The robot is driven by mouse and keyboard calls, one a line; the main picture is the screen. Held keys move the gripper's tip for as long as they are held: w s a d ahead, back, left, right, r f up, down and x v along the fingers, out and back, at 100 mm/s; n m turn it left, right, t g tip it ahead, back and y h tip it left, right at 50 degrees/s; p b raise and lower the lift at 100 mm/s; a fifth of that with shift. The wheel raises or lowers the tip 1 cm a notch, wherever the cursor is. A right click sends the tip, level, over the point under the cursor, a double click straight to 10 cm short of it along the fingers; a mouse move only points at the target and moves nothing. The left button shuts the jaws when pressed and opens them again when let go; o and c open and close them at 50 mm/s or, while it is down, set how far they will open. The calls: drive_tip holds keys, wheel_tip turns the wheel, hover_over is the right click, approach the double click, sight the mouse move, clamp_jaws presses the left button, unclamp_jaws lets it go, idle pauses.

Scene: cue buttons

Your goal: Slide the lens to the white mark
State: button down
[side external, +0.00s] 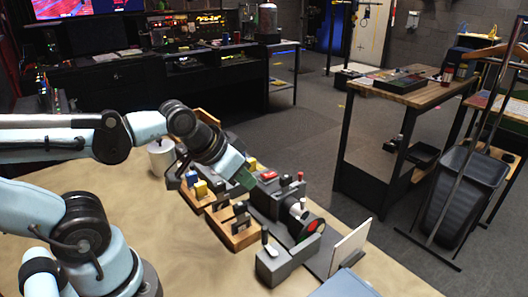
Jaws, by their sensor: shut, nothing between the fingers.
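A round dark piece with a red and green face (310,228), which looks like the lens, stands on a dark grey base (318,262) near the table's right edge. A white upright panel (350,246) stands to its right on the same base. I cannot make out a separate white mark. My gripper (243,182) is shut and empty. It is above the dark grey blocks, to the left of the lens and apart from it. Its fingertips are small and partly hard to tell from the blocks behind.
A white mug (161,157) is at left. The table front (200,270) is clear.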

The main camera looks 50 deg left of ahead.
drive_tip(key=c, duration=1.8)
unclamp_jaws()
drive_tip(key=shift+c, duration=0.2)
drive_tip(key=shift+o, duration=2.2)
drive_tip(key=shift+w+d+r, duration=0.1)
drive_tip(key=shift+w+r, duration=0.1)
drive_tip(key=shift+o, duration=1.3)
drive_tip(key=w+d+r+n+g, duration=0.2)
drive_tip(key=w+r+n+g, duration=0.1)
drive_tip(key=w, duration=0.1)
drive_tip(key=shift+w+r+n, duration=0.15)
drive_tip(key=shift+r+n, duration=0.15)
drive_tip(key=shift+r, duration=0.1)
drive_tip(key=r+n+g, duration=0.1)
drive_tip(key=n+g, duration=0.3)
drive_tip(key=n, duration=0.1)
hover_over(303, 200)
wheel_tip(303, 200, down, 12)
drive_tip(key=shift+r, duration=0.25)
clamp_jaws()
